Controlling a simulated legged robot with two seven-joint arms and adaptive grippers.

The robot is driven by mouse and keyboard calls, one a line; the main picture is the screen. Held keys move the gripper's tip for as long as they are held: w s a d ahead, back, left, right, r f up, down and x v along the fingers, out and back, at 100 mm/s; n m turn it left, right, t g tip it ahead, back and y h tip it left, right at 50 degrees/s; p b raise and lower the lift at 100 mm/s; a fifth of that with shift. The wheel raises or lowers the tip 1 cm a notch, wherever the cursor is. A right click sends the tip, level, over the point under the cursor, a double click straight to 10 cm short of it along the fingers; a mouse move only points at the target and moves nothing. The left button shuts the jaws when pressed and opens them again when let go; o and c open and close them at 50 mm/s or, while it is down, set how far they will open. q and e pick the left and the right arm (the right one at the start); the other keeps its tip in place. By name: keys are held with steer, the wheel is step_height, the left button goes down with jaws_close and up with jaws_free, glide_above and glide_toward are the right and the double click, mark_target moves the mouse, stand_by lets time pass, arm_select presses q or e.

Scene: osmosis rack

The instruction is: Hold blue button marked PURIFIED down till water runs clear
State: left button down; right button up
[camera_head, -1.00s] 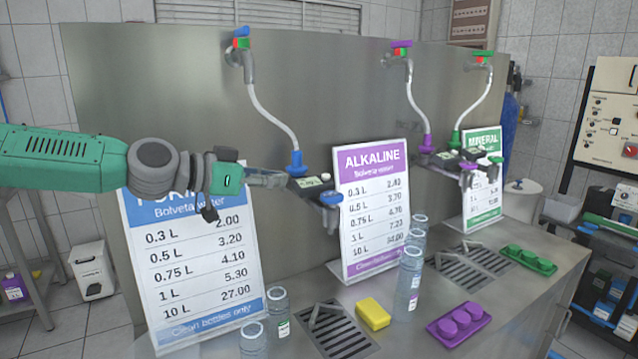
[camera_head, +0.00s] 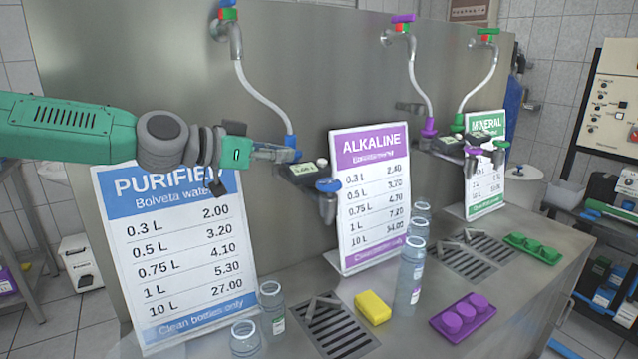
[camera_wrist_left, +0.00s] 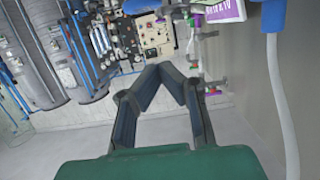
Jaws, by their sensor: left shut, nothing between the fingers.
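The blue button (camera_head: 328,185) is a round cap on top of the metal spout of the nearest dispenser. I read no lettering on it. The word PURIFIED shows on the blue-headed price sign (camera_head: 175,255). My left gripper (camera_head: 296,155) is shut and empty, with its tips beside the blue hose fitting (camera_head: 291,150), behind and left of the button. I cannot tell whether they touch the fitting. In the left wrist view the fingertips (camera_wrist_left: 172,68) meet, and the blue fitting (camera_wrist_left: 272,15) is at the upper right. I see no water under the spout. My right gripper is not in view.
The dispenser's dark control panel (camera_head: 302,171) lies just under my left fingertips. The purple ALKALINE sign (camera_head: 370,195) stands close to the right. Below are a drain grate (camera_head: 335,330), clear bottles (camera_head: 272,308), a yellow sponge-like block (camera_head: 373,308) and a purple tray (camera_head: 462,318).

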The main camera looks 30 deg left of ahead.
arm_select(q)
glide_above(320, 186)
steer(key=d, duration=0.1)
steer(key=shift+w+d+f+p, duration=0.15)
steer(key=shift+w+f+p, duration=0.15)
steer(key=shift+f, duration=0.4)
steer(key=f, duration=0.1)
steer(key=a+f, duration=0.1)
steer(key=f, duration=0.1)
steer(key=shift+w+a+f, duration=0.25)
steer(key=shift+a+f, duration=0.05)
steer(key=shift+f, duration=0.1)
steer(key=shift+a+f, duration=0.3)
steer(key=shift+d, duration=0.55)
steer(key=shift+d+r, duration=0.15)
steer(key=shift+d, duration=0.4)
steer(key=shift+f, duration=0.2)
steer(key=shift+a+f+b, duration=0.2)
steer(key=shift+f+b, duration=0.55)
steer(key=shift+b, duration=0.3)
steer(key=shift+a+f, duration=0.15)
steer(key=shift+a, duration=0.15)
steer(key=shift+s+a, duration=0.1)
steer(key=shift+a, duration=0.15)
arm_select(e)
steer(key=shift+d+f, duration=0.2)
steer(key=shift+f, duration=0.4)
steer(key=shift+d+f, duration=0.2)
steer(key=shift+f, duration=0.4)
